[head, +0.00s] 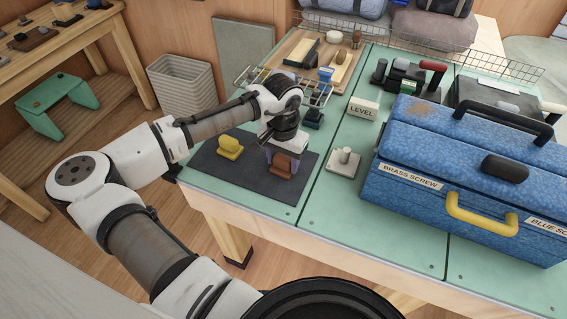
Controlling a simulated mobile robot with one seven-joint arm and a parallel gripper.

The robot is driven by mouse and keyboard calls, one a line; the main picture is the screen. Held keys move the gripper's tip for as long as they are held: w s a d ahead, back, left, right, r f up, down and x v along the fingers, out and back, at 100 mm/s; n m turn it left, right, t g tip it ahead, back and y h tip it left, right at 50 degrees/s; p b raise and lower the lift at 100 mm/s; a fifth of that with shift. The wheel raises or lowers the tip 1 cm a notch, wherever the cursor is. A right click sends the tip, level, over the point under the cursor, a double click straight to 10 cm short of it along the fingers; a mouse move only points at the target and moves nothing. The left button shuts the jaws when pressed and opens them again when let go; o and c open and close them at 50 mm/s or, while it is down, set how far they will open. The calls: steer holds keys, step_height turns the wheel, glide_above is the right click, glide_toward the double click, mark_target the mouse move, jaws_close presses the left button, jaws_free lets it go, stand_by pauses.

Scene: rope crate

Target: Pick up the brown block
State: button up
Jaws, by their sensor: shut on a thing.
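The brown block (281,167) is on or just above the dark mat (215,172) near the front left of the green bench; I cannot tell if it touches the mat. My gripper (281,158) points down over it and is shut on it. Part of the block's upper side is hidden by the gripper.
A yellow object (230,147) sits on the mat to the left. A white piece with a knob (345,161) and a "LEVEL" block (362,109) stand to the right. A large blue toolbox (470,180) fills the right side.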

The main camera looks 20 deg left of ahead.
mark_target(283, 158)
steer(key=shift+r, duration=0.15)
step_height(283, 158, up, 20)
steer(key=b, duration=0.2)
stand_by(0.3)
steer(key=o, duration=0.3)
steer(key=shift+c, duration=0.9)
